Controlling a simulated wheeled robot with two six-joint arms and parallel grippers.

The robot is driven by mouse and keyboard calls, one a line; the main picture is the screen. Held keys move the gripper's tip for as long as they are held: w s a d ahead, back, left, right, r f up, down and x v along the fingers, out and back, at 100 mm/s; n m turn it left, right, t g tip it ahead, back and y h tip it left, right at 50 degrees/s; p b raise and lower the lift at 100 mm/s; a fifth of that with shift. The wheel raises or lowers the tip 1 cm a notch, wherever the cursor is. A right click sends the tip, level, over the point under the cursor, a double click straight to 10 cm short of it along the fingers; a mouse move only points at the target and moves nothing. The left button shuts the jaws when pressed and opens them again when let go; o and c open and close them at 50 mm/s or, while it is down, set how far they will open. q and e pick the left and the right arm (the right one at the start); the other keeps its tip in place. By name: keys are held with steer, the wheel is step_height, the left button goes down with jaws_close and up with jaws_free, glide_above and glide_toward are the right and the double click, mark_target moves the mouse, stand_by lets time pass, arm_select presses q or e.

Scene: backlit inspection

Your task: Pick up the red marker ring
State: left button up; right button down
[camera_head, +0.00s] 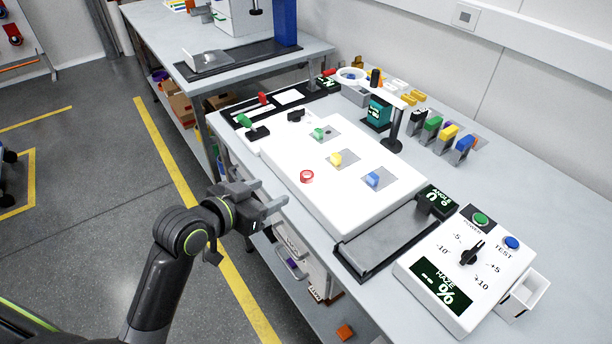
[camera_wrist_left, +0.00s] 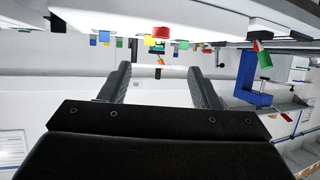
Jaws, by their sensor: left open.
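The red marker ring (camera_head: 307,176) lies on the near left part of the white light panel (camera_head: 348,205) on the bench. My left gripper (camera_head: 273,193) is open and empty, left of the ring and apart from it, by the panel's near edge. In the left wrist view, which appears upside down, the open fingers (camera_wrist_left: 158,85) point toward the bench, and a red piece that looks like the ring (camera_wrist_left: 161,33) shows beyond them, near the panel's edge. My right gripper is not in view.
Green (camera_head: 319,134), yellow (camera_head: 336,159) and blue (camera_head: 372,180) pieces stand on the panel beyond the ring. A dark-framed tray (camera_head: 345,256) and a haze meter (camera_head: 440,290) lie to the right. A lamp post (camera_head: 396,130) stands behind the panel. The floor left of the bench is open.

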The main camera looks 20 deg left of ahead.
arm_select(q)
glide_toward(303, 178)
steer(key=x, duration=0.4)
steer(key=shift+d+r, duration=0.1)
steer(key=shift+r, duration=0.15)
steer(key=shift+f+p+x, duration=0.1)
steer(key=shift+p+x, duration=0.25)
steer(key=shift+x, duration=0.9)
steer(key=shift+f+p+x, duration=0.15)
steer(key=shift+p+x, duration=0.15)
steer(key=shift+x, duration=0.95)
steer(key=c, duration=1.1)
